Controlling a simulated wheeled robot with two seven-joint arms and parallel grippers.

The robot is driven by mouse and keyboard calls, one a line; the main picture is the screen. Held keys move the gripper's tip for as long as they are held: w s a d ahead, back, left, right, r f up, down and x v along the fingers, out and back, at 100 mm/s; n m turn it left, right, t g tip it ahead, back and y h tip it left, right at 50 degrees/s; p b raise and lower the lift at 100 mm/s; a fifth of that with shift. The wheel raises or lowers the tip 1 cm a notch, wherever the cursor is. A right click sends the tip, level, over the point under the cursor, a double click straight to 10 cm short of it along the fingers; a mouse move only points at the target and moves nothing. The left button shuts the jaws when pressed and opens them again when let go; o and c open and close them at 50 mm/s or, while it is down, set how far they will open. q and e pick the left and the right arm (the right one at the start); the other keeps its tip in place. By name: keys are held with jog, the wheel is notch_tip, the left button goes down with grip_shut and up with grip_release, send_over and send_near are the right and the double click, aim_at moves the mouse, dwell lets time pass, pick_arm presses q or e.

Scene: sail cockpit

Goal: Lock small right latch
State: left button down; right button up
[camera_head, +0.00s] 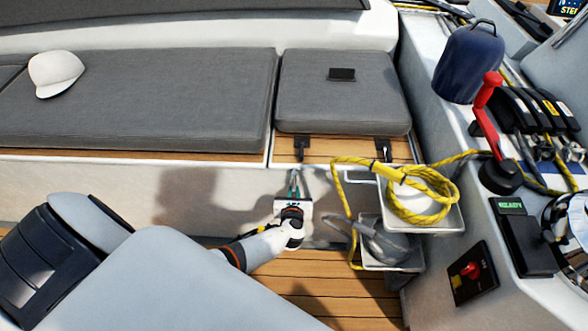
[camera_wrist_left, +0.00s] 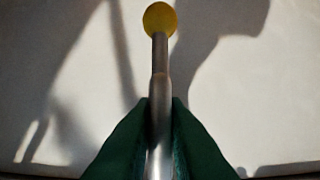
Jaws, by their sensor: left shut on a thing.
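The small seat locker (camera_head: 342,149) has two dark latches on its front edge. The right latch (camera_head: 383,149) is near the yellow rope, and the left latch (camera_head: 302,148) is nearer my arm. Both hang at the edge below the grey cushion; I cannot tell whether either is locked. My left gripper (camera_head: 294,182) is in front of the white seat wall, below the left latch and left of the right latch. In the left wrist view its green fingers (camera_wrist_left: 160,112) are shut on a metal rod (camera_wrist_left: 160,70) with a yellow round end. My right gripper is out of view.
Yellow rope (camera_head: 425,195) lies coiled over white wall trays (camera_head: 450,214), just below the right latch. A blue fender (camera_head: 468,65) and a red-handled winch (camera_head: 499,175) stand on the right console. A white cap (camera_head: 56,73) rests on the long cushion (camera_head: 150,100).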

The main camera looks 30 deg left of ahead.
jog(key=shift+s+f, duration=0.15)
pick_arm(q)
jog(key=c, duration=1.5)
grip_release()
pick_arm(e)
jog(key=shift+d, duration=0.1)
